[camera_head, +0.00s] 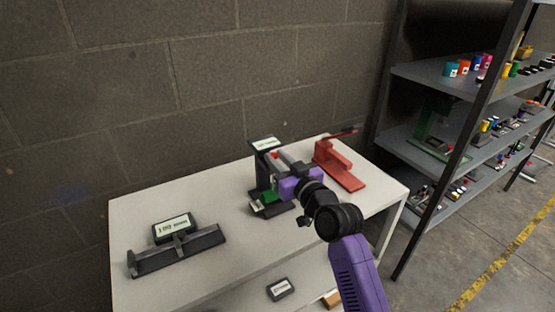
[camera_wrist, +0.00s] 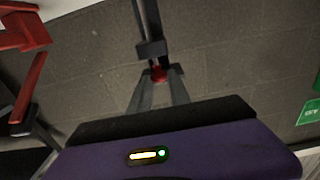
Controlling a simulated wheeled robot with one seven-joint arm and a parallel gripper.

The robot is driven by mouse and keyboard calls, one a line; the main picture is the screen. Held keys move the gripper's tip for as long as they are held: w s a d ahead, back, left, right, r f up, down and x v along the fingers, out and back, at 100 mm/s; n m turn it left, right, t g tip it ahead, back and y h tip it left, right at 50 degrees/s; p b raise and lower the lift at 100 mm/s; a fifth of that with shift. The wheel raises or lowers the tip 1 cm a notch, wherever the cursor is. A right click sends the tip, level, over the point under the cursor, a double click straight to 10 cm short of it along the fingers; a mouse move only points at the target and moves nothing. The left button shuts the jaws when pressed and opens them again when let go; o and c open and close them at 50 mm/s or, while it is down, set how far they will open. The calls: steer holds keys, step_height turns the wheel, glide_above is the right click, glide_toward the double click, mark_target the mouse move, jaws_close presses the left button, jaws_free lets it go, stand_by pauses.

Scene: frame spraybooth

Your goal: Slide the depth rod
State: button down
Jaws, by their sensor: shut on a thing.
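A dark upright gauge stand with a small display (camera_head: 265,143) on top stands on the white table, with a green part (camera_head: 267,196) at its base. My gripper (camera_head: 277,157) reaches it from the right, just below the display. In the wrist view my gripper (camera_wrist: 159,76) has its two grey fingers closed on a small red knob (camera_wrist: 158,70). The knob sits at a dark block (camera_wrist: 150,49) on a long dark rod (camera_wrist: 147,18). The rod's far end is out of the wrist view. My wrist hides part of the stand in the head view.
A dark gauge with a display (camera_head: 174,228) and wide base lies at the table's left. A red stand (camera_head: 340,165) is close on the right of my gripper. A small display box (camera_head: 280,289) is below, near the front. The white table (camera_head: 150,212) meets a block wall; shelves (camera_head: 440,75) stand right.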

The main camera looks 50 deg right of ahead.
steer(key=shift+r+p, duration=1.15)
steer(key=shift+r, duration=1)
steer(key=c, duration=1.3)
jaws_free()
steer(key=b+v, duration=0.2)
steer(key=v, duration=0.6)
steer(key=shift+w+d+r, duration=0.1)
